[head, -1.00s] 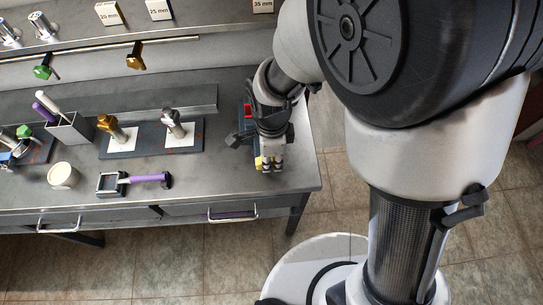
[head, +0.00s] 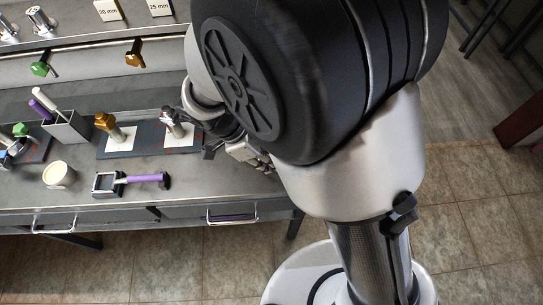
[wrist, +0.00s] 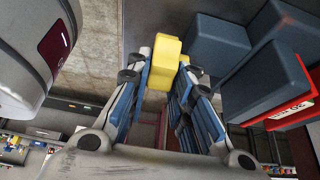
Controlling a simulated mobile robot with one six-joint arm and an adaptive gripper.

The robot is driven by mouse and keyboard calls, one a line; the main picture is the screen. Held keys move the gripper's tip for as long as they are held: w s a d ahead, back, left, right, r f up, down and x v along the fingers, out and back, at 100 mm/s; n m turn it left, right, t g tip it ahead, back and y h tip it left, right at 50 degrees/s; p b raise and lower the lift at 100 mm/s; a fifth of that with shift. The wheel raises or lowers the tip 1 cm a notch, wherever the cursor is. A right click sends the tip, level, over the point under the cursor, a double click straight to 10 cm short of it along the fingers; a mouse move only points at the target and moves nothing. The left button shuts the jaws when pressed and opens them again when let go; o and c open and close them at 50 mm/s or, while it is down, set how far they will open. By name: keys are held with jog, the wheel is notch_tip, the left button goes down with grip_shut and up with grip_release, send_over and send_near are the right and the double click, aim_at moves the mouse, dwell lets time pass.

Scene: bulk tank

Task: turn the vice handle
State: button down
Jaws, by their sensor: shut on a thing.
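The vice shows in the wrist view as dark blue blocks (wrist: 262,85) with a red part bearing a white label (wrist: 292,109), to the right of my fingers. A yellow block-shaped piece, the vice handle (wrist: 163,58), is between my fingers beside the vice. My gripper (wrist: 172,80) is shut on it, with blue-padded fingers on either side. In the head view my gripper (head: 256,160) is at the right end of the bench, partly hidden by my arm. The vice and handle are hidden there.
The grey bench (head: 100,202) holds a purple-handled tool (head: 142,179), a white cup (head: 59,175), a pen holder (head: 68,128) and a dark board with fittings (head: 150,138). A drawer handle (head: 232,217) sticks out at the front. Tiled floor is open at right.

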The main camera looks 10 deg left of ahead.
jog(key=h+b, duration=0.1)
jog(key=h, duration=0.1)
jog(key=a+t+h+b, duration=0.1)
jog(key=h, duration=0.1)
jog(key=shift+s+a+f+h, duration=0.1)
jog(key=shift+f+h, duration=0.1)
jog(key=shift+h, duration=0.1)
jog(key=h, duration=0.1)
jog(key=t+h, duration=0.1)
jog(key=h, duration=0.3)
jog(key=shift+s+a+f+t, duration=0.15)
jog(key=shift+a+t, duration=0.15)
jog(key=shift+a, duration=0.1)
jog(key=shift+h, duration=0.4)
jog(key=c, duration=1.4)
grip_release()
jog(key=shift+v, duration=3.75)
